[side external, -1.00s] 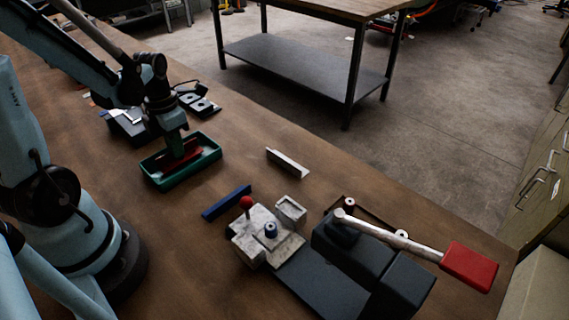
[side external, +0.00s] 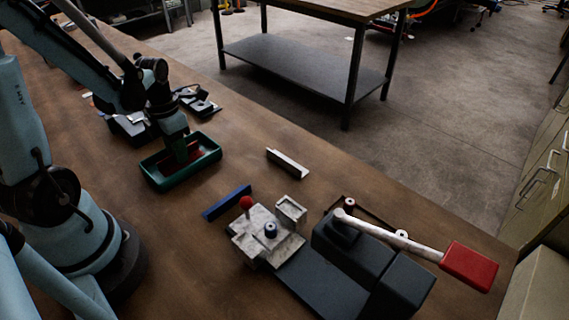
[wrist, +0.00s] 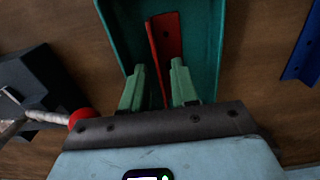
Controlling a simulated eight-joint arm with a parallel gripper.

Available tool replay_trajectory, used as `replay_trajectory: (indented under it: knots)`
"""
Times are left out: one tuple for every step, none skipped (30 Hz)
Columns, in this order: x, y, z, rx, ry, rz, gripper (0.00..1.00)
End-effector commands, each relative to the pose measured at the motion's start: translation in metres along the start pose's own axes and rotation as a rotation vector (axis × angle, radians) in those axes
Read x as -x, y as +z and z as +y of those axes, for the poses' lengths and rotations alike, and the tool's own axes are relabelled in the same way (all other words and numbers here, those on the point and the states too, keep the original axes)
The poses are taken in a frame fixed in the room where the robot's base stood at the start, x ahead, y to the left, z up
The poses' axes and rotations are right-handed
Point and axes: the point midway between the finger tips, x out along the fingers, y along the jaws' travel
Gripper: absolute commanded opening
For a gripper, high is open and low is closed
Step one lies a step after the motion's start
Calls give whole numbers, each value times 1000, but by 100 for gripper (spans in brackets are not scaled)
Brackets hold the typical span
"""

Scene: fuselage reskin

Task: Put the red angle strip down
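The red angle strip (wrist: 167,38) lies lengthwise in the green tray (wrist: 118,30) in the wrist view. In the side view only a little red (side external: 195,147) shows around the fingers, inside the tray (side external: 159,182). My gripper (wrist: 159,68) reaches down into the tray, its green fingers either side of the strip's near end. The fingers look apart, with a gap between the left finger and the strip. The right finger overlaps the strip's edge in the picture. In the side view my gripper (side external: 184,158) points down over the tray floor.
A blue strip (side external: 227,203) and a pale metal angle (side external: 287,163) lie on the wooden bench. A grey fixture block (side external: 262,240) with a red knob stands nearby. A lever tool with a red handle (side external: 469,266) is at right. Dark blocks (side external: 133,128) stand behind the tray.

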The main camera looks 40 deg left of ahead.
Motion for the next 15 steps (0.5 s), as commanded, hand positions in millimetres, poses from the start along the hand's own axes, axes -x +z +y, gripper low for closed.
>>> replay_trajectory:
  knots:
    - [1,0,0,0,0,0,29]
    - [2,0,0,0,0,0,29]
    - [3,0,0,0,0,0,29]
    - [5,0,0,0,0,0,29]
    - [7,0,0,0,0,0,29]
    - [10,0,0,0,0,0,29]
    - [13,0,0,0,0,0,29]
    - [16,0,0,0,0,0,29]
    - [21,0,0,0,0,0,29]
    - [25,0,0,0,0,0,29]
    - [29,0,0,0,0,0,29]
    - [34,-1,0,0,0,0,29]
    - [38,0,0,0,0,0,29]
    - [41,0,0,0,0,0,29]
    - [46,0,0,0,1,0,29]
